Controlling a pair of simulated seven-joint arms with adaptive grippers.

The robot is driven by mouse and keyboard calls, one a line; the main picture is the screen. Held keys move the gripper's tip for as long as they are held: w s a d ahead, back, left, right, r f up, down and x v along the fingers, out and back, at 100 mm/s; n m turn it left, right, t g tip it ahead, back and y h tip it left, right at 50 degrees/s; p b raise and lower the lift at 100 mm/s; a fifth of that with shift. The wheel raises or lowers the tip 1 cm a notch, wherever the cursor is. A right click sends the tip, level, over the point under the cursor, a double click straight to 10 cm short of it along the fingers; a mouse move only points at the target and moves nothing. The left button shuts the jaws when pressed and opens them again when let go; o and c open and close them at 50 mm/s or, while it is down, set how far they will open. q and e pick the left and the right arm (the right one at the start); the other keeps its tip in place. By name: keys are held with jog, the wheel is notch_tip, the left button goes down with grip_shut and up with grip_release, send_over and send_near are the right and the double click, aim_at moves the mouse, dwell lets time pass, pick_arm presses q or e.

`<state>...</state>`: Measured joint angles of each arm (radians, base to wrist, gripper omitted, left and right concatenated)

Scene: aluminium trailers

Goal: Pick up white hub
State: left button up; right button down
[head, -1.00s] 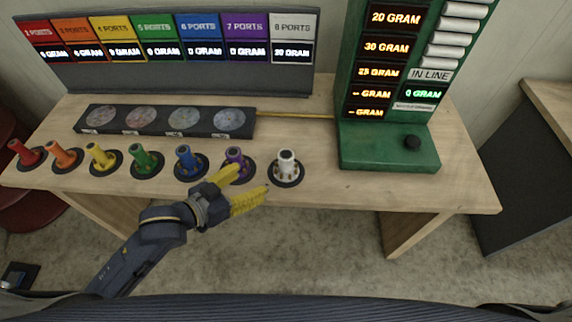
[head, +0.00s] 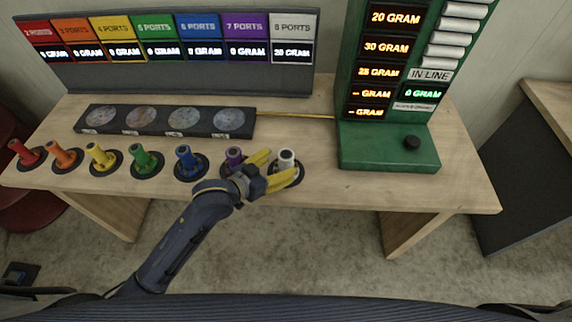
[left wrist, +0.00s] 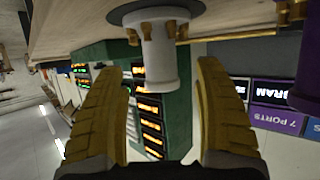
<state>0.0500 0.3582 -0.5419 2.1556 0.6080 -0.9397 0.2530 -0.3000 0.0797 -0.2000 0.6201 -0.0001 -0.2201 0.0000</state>
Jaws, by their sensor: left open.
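The white hub (head: 286,160) stands upright on a dark round base at the right end of the row of hubs. My left gripper (head: 277,170) is open, with its yellow fingers close beside the white hub at its left and front. In the left wrist view the white hub (left wrist: 161,55) appears upside down, between and just beyond the two open yellow fingers (left wrist: 163,110). No contact with the hub is visible. My right gripper is not in view.
The purple hub (head: 234,155) stands just left of the white one, partly behind my left gripper, with the blue hub (head: 185,158) and several others further left. A green display stand (head: 385,150) is to the right. Bare wooden table (head: 315,185) lies between.

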aim_at(281, 163)
pick_arm(q)
jog(key=shift+x, duration=2.15)
jog(key=shift+w, duration=0.1)
grip_shut()
jog(key=shift+r, duration=0.15)
